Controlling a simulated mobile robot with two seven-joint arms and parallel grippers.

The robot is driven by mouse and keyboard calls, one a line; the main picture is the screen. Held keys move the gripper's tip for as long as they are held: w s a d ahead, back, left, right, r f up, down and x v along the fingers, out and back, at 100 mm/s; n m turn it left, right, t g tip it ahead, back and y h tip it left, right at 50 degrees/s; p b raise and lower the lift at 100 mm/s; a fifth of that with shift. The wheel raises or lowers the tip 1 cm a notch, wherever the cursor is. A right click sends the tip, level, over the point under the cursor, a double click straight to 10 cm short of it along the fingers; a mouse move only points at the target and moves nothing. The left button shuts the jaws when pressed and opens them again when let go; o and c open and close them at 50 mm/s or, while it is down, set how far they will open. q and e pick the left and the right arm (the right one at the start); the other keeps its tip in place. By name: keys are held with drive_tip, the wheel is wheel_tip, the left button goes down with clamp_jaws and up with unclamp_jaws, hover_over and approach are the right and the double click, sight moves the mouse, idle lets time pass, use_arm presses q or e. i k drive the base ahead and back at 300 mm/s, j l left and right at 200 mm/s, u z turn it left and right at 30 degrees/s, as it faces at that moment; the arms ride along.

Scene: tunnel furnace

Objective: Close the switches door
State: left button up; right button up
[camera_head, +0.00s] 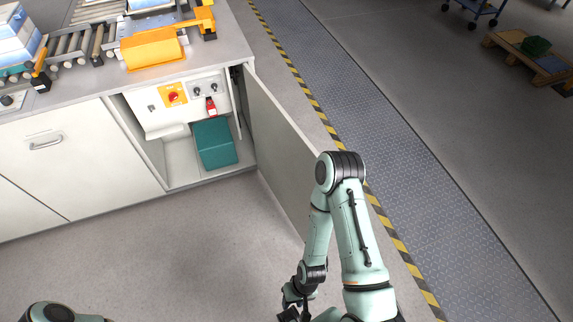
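The switches door (283,150) is a grey panel hinged at the right side of an open cabinet compartment. It stands wide open, swung out toward me. Inside the compartment are a red rotary switch on a yellow plate (173,94), a switch panel (207,87) with a red tag, and a teal box (215,143). My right arm stands beside the door's outer end and covers part of it. My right gripper (289,314) is at the bottom edge, low near the door's free end, small and partly cut off. Its fingers cannot be made out. My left gripper is out of view; only a piece of my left arm shows at bottom left.
The white cabinet (80,160) has a closed door with a handle (46,142) to the left. A roller conveyor (75,45) and an orange part (152,49) are on top. Open floor (190,250) lies in front. A yellow-black striped line (310,95) runs on the right.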

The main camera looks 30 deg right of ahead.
sight(286, 159)
drive_tip(key=k+l, duration=0.15)
drive_tip(key=l, duration=0.2)
drive_tip(key=k+l+u, duration=0.15)
drive_tip(key=l, duration=0.15)
drive_tip(key=k+l, duration=0.1)
drive_tip(key=l, duration=0.25)
drive_tip(key=k+l+u, duration=0.1)
drive_tip(key=l+u, duration=0.2)
drive_tip(key=l, duration=0.75)
drive_tip(key=i+l, duration=0.15)
drive_tip(key=l, duration=0.2)
drive_tip(key=i+l+u, duration=0.1)
drive_tip(key=l, duration=0.25)
drive_tip(key=i+l, duration=0.1)
drive_tip(key=l, duration=0.25)
drive_tip(key=i+l+z, duration=0.2)
drive_tip(key=l, duration=0.35)
drive_tip(key=k, duration=0.1)
